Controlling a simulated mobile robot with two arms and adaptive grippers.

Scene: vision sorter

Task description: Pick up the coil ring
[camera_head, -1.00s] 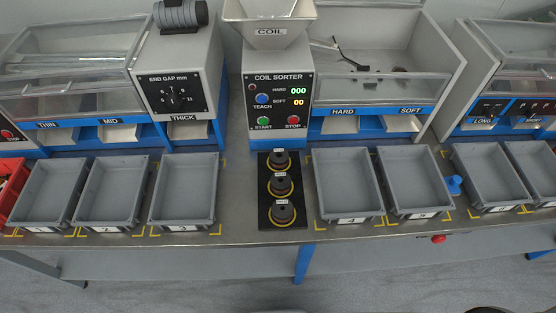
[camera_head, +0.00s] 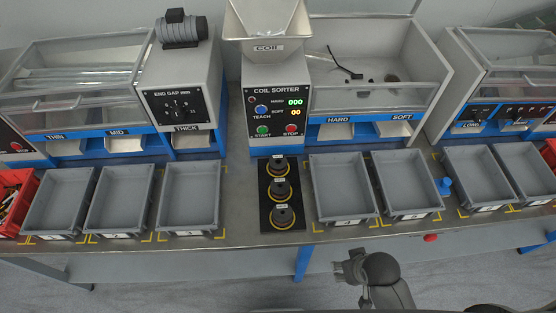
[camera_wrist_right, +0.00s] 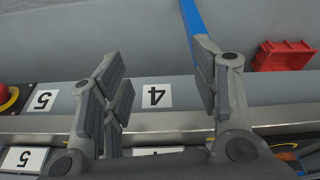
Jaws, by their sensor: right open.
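Three dark round pieces, likely coils or rings, stand in a column on a black plate (camera_head: 267,222) in front of the coil sorter (camera_head: 278,110): a back one (camera_head: 279,168), a middle one (camera_head: 280,190) and a front one (camera_head: 283,216). They are too small to tell which is the coil ring. My right gripper (camera_head: 346,268) is in front of the bench edge, to the right of and nearer than the plate. In the right wrist view it (camera_wrist_right: 160,85) is open, with nothing between its fingers. My left gripper is not in view.
Empty grey bins line the bench, including a left one (camera_head: 188,228) and one right of the plate (camera_head: 340,212). A red button (camera_head: 430,238) is on the bench front. A red bin (camera_head: 22,190) holds items at far left. The floor before the bench is clear.

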